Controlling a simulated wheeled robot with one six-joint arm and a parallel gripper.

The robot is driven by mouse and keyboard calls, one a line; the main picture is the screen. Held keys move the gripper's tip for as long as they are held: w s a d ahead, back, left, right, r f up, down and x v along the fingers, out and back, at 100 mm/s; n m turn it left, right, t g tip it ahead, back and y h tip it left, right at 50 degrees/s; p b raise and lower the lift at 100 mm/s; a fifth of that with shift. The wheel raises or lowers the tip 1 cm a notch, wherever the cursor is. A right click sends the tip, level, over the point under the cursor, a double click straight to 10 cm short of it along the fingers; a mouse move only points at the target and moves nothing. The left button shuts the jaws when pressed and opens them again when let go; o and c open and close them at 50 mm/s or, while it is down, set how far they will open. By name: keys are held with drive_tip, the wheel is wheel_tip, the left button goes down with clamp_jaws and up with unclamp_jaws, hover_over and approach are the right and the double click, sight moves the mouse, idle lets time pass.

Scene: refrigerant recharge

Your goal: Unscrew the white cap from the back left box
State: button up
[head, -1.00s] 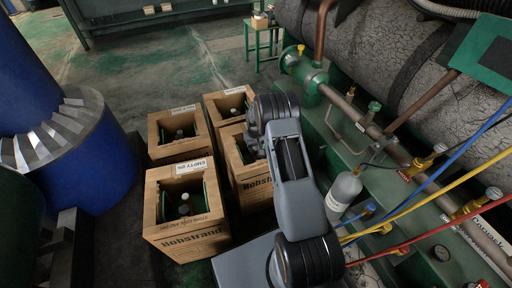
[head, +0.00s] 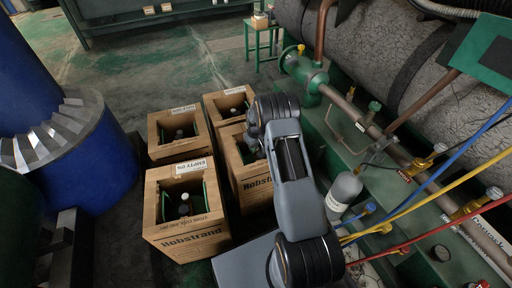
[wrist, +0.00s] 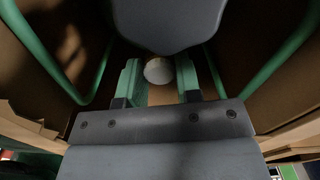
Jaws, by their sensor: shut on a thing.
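In the wrist view my gripper (wrist: 160,84) has its two green-padded fingers on either side of a round white cap (wrist: 158,70), shut on it, inside a wooden box with green bars. In the head view the gripper is mostly hidden behind my arm. It seems to reach down into the front right box (head: 254,190). The back left box (head: 180,152) stands open and upright, with a dark bottle (head: 180,134) inside. How far the held cap is turned cannot be told.
A front left box (head: 190,238) with a bottle and a back right box (head: 222,104) stand close by. A blue cylinder (head: 95,150) is at the left. Green machinery with pipes, a grey cylinder (head: 343,190) and coloured hoses fill the right. Floor behind the boxes is clear.

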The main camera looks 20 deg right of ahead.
drive_tip(key=shift+r, duration=0.15)
drive_tip(key=shift+r+p, duration=1.65)
drive_tip(key=shift+r, duration=0.7)
